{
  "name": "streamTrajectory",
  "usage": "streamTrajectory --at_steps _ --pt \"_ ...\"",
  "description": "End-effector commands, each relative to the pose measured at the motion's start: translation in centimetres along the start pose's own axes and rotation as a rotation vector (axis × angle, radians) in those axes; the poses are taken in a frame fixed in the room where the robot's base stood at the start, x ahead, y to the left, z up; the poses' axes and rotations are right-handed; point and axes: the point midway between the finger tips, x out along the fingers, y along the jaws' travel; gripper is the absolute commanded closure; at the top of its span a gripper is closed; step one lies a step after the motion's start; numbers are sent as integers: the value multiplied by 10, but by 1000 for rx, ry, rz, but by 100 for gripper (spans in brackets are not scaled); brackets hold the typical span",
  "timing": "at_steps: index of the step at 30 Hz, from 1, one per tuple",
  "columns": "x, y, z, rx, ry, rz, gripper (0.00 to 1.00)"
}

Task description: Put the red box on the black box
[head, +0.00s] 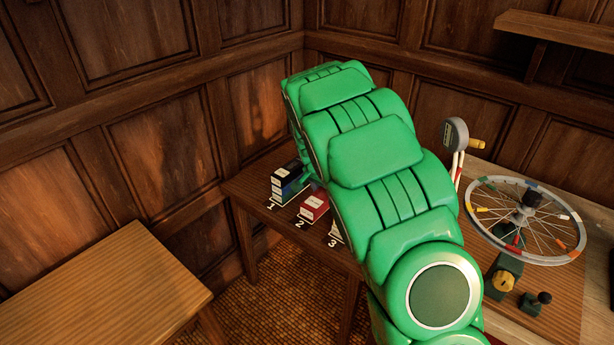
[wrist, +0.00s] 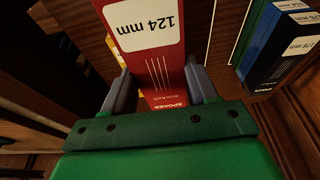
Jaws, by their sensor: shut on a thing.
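A red box (head: 314,205) with a white label shows beside the numeral 2 on the wooden table, just left of my arm. In the wrist view the red box (wrist: 158,62), marked "124 mm" and "SPOKES", sits between the two fingers of my gripper (wrist: 158,92), which is shut on it. I cannot tell whether it still touches the table. A black box (head: 284,173) with a white label shows in the stack by the numeral 1, with blue beneath it. The stack's dark labelled box (wrist: 285,62) also shows at the right of the wrist view. My arm hides the gripper in the head view.
A pale item (head: 336,232) by the numeral 3 is mostly hidden by my arm. A spoked wheel on a stand (head: 527,220) and a round gauge (head: 456,135) are right of my arm. A separate wooden table (head: 105,285) at left is bare. Panelled walls stand behind.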

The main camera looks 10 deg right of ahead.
Motion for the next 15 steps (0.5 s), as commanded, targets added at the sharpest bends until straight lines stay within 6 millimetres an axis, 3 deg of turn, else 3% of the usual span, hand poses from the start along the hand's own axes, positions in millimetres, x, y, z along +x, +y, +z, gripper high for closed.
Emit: streamTrajectory --at_steps 6,15 --pt "-28 -45 -12 -12 -1 -14 82" --pt "-70 -90 -31 -4 0 -7 82"
